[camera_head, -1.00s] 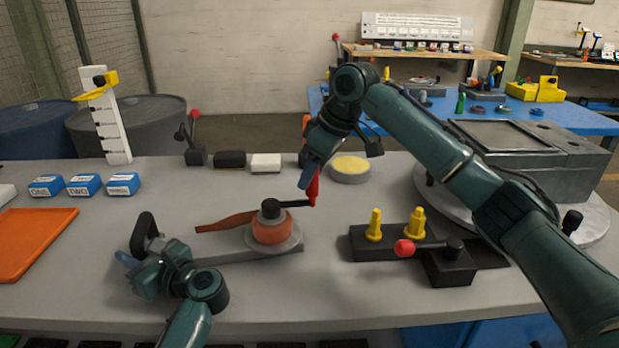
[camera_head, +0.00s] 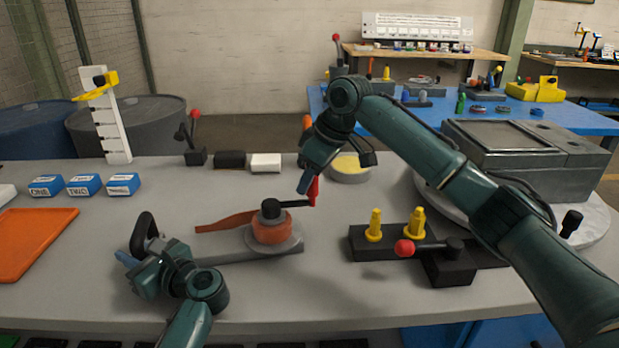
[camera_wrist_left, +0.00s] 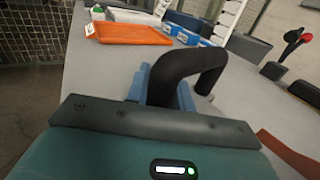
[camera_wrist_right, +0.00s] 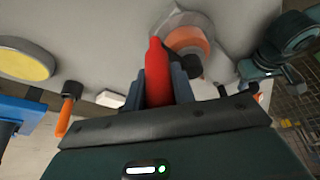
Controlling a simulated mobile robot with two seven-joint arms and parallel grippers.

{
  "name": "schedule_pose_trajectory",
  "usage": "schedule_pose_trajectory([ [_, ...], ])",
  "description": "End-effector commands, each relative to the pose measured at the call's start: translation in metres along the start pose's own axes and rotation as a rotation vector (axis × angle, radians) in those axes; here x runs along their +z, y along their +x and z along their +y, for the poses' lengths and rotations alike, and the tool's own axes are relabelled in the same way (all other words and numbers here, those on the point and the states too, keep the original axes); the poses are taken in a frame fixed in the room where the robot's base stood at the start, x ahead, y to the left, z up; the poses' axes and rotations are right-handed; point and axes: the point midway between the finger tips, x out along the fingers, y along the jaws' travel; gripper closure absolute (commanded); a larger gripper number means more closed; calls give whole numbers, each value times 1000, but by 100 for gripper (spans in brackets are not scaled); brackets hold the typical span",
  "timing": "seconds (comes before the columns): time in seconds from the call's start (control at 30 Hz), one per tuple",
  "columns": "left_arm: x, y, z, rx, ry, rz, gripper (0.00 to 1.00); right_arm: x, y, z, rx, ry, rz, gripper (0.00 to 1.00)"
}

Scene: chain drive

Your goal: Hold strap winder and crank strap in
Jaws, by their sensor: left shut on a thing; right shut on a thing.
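The strap winder (camera_head: 250,254) lies on the grey bench, with an orange strap roll (camera_head: 272,231) on its round base. A loose orange strap end (camera_head: 226,222) sticks out to the left. My left gripper (camera_head: 128,259) is shut on the winder's black handle (camera_head: 146,232); the handle also shows between the fingers in the left wrist view (camera_wrist_left: 190,72). The crank's black arm (camera_head: 292,204) points right from the hub, with a red knob (camera_head: 313,192) at its end. My right gripper (camera_head: 304,186) is shut on this knob, which also shows in the right wrist view (camera_wrist_right: 157,75).
A black block with yellow pegs and a red-knobbed lever (camera_head: 405,247) stands right of the winder. A yellow-topped round tin (camera_head: 350,169) is behind my right gripper. An orange tray (camera_head: 35,243) and blue boxes (camera_head: 84,185) lie left. A grey machine (camera_head: 530,150) stands at right.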

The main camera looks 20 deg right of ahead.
Motion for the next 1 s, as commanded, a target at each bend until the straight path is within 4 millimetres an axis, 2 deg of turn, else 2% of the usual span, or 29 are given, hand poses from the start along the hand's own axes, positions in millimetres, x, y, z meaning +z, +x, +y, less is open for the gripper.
schedule_pose_trajectory([
  [0.1,1,0,0,-1,-2,-2,100,0,0,0,0,0,1,100],
  [0.57,1,0,0,-1,-2,-2,100,1,-1,-2,11,25,0,100],
  [0.77,1,0,0,-1,-2,-2,100,5,-2,-10,47,112,-2,100],
  [1.0,1,0,-1,-2,-1,-2,100,10,-5,-25,124,296,0,100],
])
